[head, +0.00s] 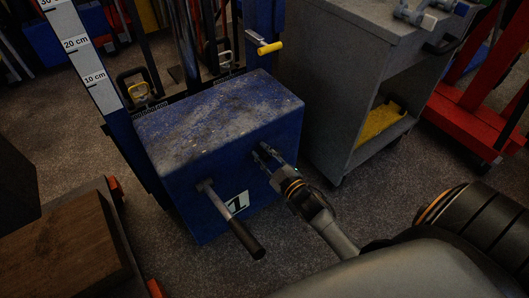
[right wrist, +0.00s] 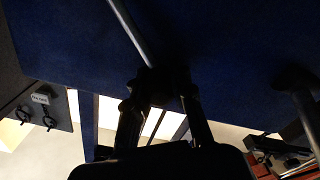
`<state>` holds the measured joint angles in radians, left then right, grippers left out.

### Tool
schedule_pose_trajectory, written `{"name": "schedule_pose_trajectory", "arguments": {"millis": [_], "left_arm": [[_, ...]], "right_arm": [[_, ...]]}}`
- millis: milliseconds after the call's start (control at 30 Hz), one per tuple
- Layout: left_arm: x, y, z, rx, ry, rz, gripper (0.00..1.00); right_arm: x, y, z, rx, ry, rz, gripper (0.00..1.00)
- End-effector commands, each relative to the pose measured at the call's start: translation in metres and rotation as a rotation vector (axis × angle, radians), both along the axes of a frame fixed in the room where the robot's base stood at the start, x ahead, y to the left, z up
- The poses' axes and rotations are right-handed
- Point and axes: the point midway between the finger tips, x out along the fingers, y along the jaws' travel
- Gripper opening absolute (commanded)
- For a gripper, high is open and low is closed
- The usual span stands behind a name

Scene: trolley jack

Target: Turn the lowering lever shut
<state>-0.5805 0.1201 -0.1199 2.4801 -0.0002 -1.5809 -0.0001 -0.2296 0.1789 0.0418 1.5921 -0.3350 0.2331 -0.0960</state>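The blue jack housing (head: 225,140) stands in the middle of the head view. A steel lever with a black grip (head: 245,238) sticks out of its front, left of my right gripper. My right gripper (head: 264,153) is at the upper right of that front, its two fingers apart. In the right wrist view a thin steel rod (right wrist: 128,30) runs down to a dark part between the fingertips (right wrist: 163,82). This may be the lowering lever; the gripper hides it in the head view. Whether the fingers touch it I cannot tell. My left gripper is in neither view.
A second rod (right wrist: 305,118) shows at the right of the wrist view. A grey cart (head: 310,90) stands close to the right of the housing. A yellow-handled lever (head: 270,47) is behind it. A wood-topped platform (head: 75,245) is at the lower left.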

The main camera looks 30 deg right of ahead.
Motion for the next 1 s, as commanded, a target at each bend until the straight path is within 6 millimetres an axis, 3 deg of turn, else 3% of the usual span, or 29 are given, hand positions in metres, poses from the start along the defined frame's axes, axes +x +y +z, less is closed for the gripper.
{"name": "schedule_pose_trajectory", "arguments": {"millis": [33,100,500,1000], "left_arm": [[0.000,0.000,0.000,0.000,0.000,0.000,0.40],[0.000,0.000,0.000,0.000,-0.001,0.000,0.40],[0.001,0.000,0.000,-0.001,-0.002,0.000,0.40],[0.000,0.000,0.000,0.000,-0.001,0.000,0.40]], "right_arm": [[-0.001,0.002,-0.002,0.001,0.005,0.003,0.33],[-0.001,0.001,-0.002,0.001,0.004,0.002,0.47],[-0.007,0.000,-0.002,0.003,0.004,0.001,0.47],[-0.102,-0.007,-0.002,0.002,0.007,0.000,0.47]]}}
